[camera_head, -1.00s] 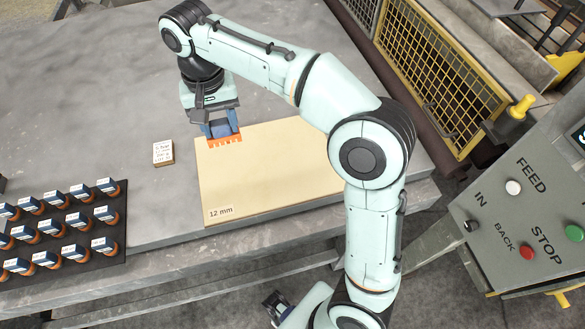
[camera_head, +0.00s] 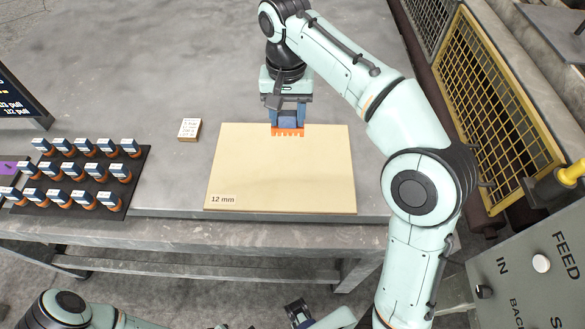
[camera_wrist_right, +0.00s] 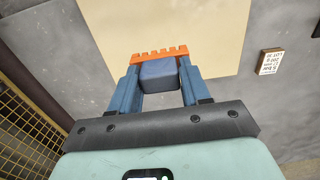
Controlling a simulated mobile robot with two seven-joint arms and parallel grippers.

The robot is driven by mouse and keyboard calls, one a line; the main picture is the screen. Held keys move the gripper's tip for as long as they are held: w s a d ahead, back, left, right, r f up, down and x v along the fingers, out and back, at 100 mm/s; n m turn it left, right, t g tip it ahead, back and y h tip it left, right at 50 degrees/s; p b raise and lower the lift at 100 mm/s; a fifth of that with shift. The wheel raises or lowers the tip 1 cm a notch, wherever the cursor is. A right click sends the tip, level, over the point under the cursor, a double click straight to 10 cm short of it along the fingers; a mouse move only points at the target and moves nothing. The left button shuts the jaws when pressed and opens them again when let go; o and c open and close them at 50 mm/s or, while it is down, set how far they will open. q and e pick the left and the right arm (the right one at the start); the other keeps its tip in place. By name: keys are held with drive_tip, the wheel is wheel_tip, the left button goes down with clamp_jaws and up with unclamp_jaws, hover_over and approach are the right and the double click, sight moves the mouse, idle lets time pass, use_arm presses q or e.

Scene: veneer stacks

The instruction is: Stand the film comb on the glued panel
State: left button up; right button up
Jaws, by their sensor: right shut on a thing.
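The film comb (camera_head: 288,131), an orange toothed strip with a blue block handle, is held by my right gripper (camera_head: 289,117). The wrist view also shows the comb (camera_wrist_right: 160,55), its block between the two blue fingers of the gripper (camera_wrist_right: 158,75). The teeth point down, over the far edge of the glued panel (camera_head: 280,175), near its middle. I cannot tell whether the teeth touch the panel. The pale panel, labelled 12 mm, also shows in the wrist view (camera_wrist_right: 190,20). What seems to be my left gripper (camera_head: 298,312) is at the bottom edge, partly cut off.
A small written block (camera_head: 189,130) lies left of the panel. A dark tray (camera_head: 130,182) holds several labelled orange-and-blue pieces at the left. A yellow mesh guard (camera_head: 495,105) and a control box (camera_head: 530,270) stand at the right. The grey table (camera_head: 130,70) is clear behind.

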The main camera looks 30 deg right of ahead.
sight(288, 132)
use_arm(q)
drive_tip(key=shift+s+f+b, duration=0.25)
drive_tip(key=shift+f+b, duration=0.4)
drive_tip(key=shift+f, duration=0.1)
drive_tip(key=shift+s+f+b, duration=0.3)
drive_tip(key=shift+f+b, duration=0.3)
drive_tip(key=shift+f, duration=0.2)
drive_tip(key=shift+s+f+b, duration=0.25)
drive_tip(key=shift+f+b, duration=0.4)
drive_tip(key=shift+f, duration=0.1)
use_arm(e)
drive_tip(key=shift+f, duration=8.8)
drive_tip(key=shift+f, duration=0.15)
drive_tip(key=o, duration=1.1)
drive_tip(key=shift+c, duration=0.2)
use_arm(q)
drive_tip(key=shift+f, duration=0.1)
use_arm(e)
wheel_tip(288, 132, up, 12)
drive_tip(key=p, duration=0.2)
drive_tip(key=shift+r+p, duration=0.2)
drive_tip(key=shift+p, duration=0.1)
use_arm(q)
drive_tip(key=r, duration=0.3)
drive_tip(key=shift+w, duration=0.4)
